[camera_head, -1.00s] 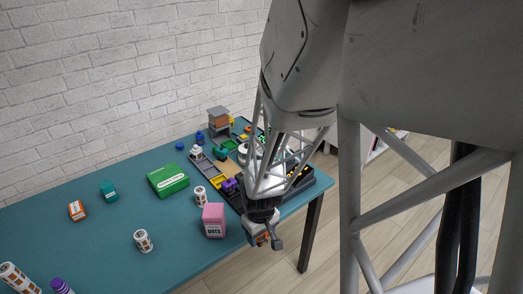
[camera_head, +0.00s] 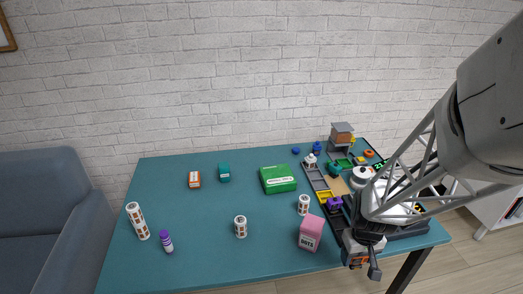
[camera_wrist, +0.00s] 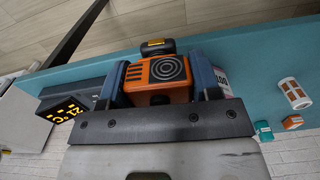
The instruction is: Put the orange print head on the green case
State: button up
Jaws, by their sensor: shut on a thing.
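My gripper (camera_head: 362,252) is at the table's front right edge, right of the pink box. In the wrist view its two blue-grey fingers (camera_wrist: 162,82) are shut on the orange print head (camera_wrist: 168,72), an orange block with dark slots, a round ringed face and a black part on top. In the head view only a little orange of the print head (camera_head: 357,261) shows below the gripper. The green case (camera_head: 278,179) is a flat green box with a white label, lying on the table left of the gripper and farther back. Its top looks clear.
The pink box (camera_head: 311,232) and a white-and-brown cylinder (camera_head: 304,204) stand between gripper and case. Another cylinder (camera_head: 240,227) is farther left. A tray (camera_head: 322,183) of small parts fills the table's right end. A teal block (camera_head: 224,173) and an orange-and-white box (camera_head: 194,180) lie left of the case.

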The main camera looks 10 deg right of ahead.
notch_tip(320, 180, up, 6)
jog(key=shift+w, duration=0.35)
jog(key=w+a+n, duration=0.2)
jog(key=w+a, duration=0.2)
jog(key=w, duration=0.6)
jog(key=w+a+n, duration=0.1)
jog(key=w+a, duration=0.3)
jog(key=w, duration=0.6)
jog(key=w+a+n, duration=0.2)
jog(key=w+a, duration=0.2)
jog(key=w, duration=0.7)
jog(key=f, duration=0.5)
jog(key=shift+s, duration=0.25)
send_over(277, 174)
jog(key=shift+d+f, duration=0.1)
jog(key=shift+f, duration=0.65)
